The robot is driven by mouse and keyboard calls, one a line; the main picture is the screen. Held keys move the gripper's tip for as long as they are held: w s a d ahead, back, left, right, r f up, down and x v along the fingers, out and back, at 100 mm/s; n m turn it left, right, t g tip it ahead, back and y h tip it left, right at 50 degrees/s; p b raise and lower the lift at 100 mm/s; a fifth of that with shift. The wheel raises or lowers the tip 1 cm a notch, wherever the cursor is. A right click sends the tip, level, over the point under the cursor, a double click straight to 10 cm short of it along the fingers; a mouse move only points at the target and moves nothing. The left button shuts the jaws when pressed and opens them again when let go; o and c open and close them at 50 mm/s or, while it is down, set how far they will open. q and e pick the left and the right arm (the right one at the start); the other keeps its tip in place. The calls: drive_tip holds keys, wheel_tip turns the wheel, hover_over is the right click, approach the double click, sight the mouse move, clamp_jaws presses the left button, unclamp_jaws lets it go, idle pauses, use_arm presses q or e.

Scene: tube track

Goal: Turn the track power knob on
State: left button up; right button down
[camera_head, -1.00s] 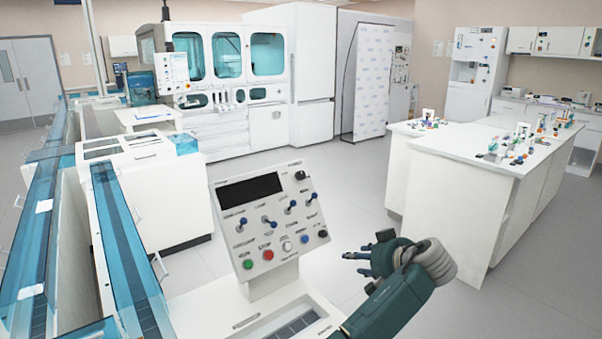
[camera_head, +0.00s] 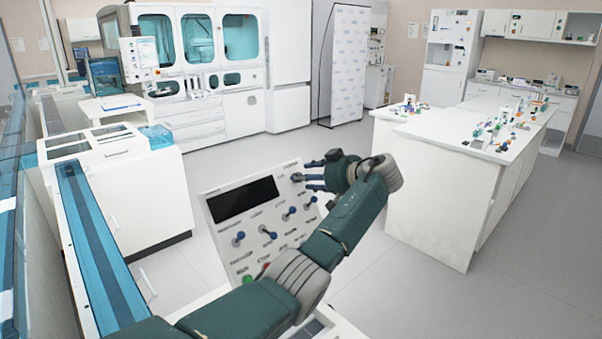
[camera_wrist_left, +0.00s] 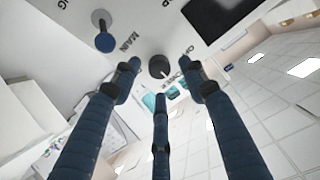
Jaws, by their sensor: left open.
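The control panel (camera_head: 225,238) is a tilted white box with a dark display, blue toggles and coloured buttons. The knob (camera_wrist_left: 159,67) is round and black with a light mark, and shows in the left wrist view near printed labels. My left gripper (camera_head: 310,178) is at the panel's upper right corner in the head view and hides most of the knob area there. In the left wrist view my left gripper (camera_wrist_left: 160,82) has its blue fingers spread around the knob's sides, apart from each other. Whether they touch it I cannot tell. My right gripper is not in view.
A blue toggle (camera_wrist_left: 104,42) sits close to the knob in the left wrist view. My arm crosses the panel's lower part. A blue-covered track (camera_head: 100,250) runs along the left. A white bench (camera_head: 440,190) stands to the right, with open floor between.

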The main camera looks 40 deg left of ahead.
use_arm(q)
drive_tip(key=x, duration=0.2)
drive_tip(key=shift+a+p, duration=0.3)
drive_tip(key=shift+a, duration=0.1)
drive_tip(key=shift+w+f, duration=0.1)
drive_tip(key=shift+f, duration=0.05)
drive_tip(key=shift+c, duration=0.5)
clamp_jaws()
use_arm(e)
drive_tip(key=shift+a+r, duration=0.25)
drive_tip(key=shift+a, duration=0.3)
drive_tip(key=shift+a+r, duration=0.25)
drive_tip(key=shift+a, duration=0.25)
